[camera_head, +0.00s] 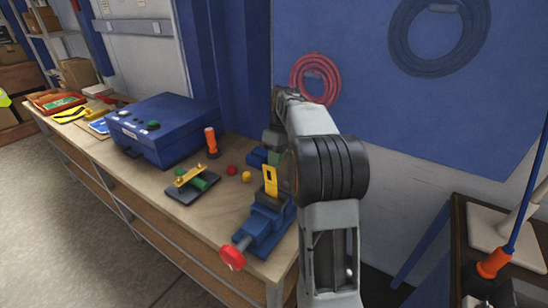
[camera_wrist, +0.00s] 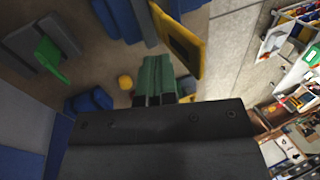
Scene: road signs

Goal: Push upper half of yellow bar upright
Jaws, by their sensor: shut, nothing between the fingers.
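The yellow bar (camera_head: 270,181) stands roughly upright at the blue vise (camera_head: 264,224) with the red handle, near the table's right end. Dark patches show on its face. In the wrist view, the yellow bar (camera_wrist: 180,42) appears close up and slanted, with a dark middle. My gripper (camera_wrist: 157,80) has green fingers, shut and empty, beside the bar's near end in that view. I cannot tell whether they touch it. In the head view, my arm hides most of the gripper behind the bar.
A blue case (camera_head: 163,130), an orange-handled tool (camera_head: 211,141), a red ball (camera_head: 232,170) and a yellow ball (camera_head: 246,176) are on the workbench. A dark plate (camera_head: 180,199) with green and yellow parts lies left of the vise. The bench front is clear.

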